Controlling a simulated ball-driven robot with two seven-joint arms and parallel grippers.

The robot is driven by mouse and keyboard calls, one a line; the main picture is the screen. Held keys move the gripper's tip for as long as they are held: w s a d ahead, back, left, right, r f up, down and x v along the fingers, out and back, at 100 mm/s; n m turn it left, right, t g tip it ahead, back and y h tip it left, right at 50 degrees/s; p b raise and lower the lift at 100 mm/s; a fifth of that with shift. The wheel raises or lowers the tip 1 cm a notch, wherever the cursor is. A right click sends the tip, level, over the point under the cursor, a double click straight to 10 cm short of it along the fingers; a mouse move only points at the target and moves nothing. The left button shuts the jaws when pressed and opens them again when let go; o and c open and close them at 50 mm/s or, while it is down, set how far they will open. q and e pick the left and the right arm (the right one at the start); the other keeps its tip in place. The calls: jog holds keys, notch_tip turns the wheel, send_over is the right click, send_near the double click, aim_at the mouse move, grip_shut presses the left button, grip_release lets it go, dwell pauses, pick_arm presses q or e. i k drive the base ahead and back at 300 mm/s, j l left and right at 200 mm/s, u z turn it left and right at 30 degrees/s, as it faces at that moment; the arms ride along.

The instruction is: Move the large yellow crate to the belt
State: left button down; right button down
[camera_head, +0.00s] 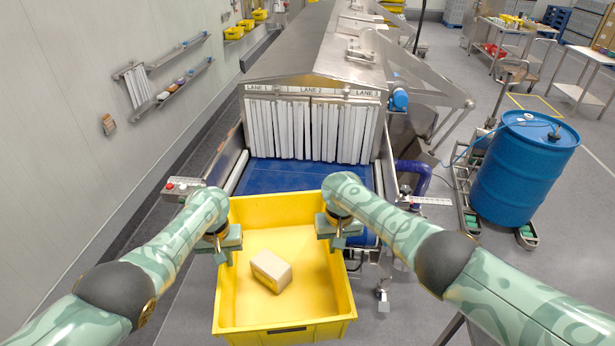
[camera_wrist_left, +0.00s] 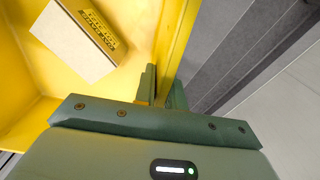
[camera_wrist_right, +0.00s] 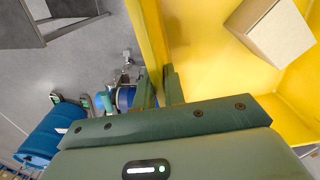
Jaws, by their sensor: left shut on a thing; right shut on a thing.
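The large yellow crate (camera_head: 240,300) is in the middle of the head view, in front of the blue belt (camera_head: 280,175). A cardboard box (camera_head: 271,271) lies inside it. My left gripper (camera_head: 228,250) is shut on the crate's left wall, which shows between its fingers in the left wrist view (camera_wrist_left: 165,85). My right gripper (camera_head: 338,240) is shut on the crate's right wall, also seen in the right wrist view (camera_wrist_right: 158,90). The crate looks roughly level, its far end near the belt's front end. I cannot tell whether it touches anything below.
White strip curtains (camera_head: 310,130) hang at the tunnel mouth under lane labels. A control box with a red button (camera_head: 182,187) stands left of the belt. A blue barrel (camera_head: 522,170) stands at the right on a wheeled base. A grey wall runs along the left.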

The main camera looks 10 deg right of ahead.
aim_at(304, 186)
jog(key=i+l, duration=0.2)
jog(key=i, duration=0.3)
jog(key=i+l, duration=0.2)
jog(key=i, duration=0.3)
jog(key=i+l, duration=0.15)
jog(key=i, duration=0.35)
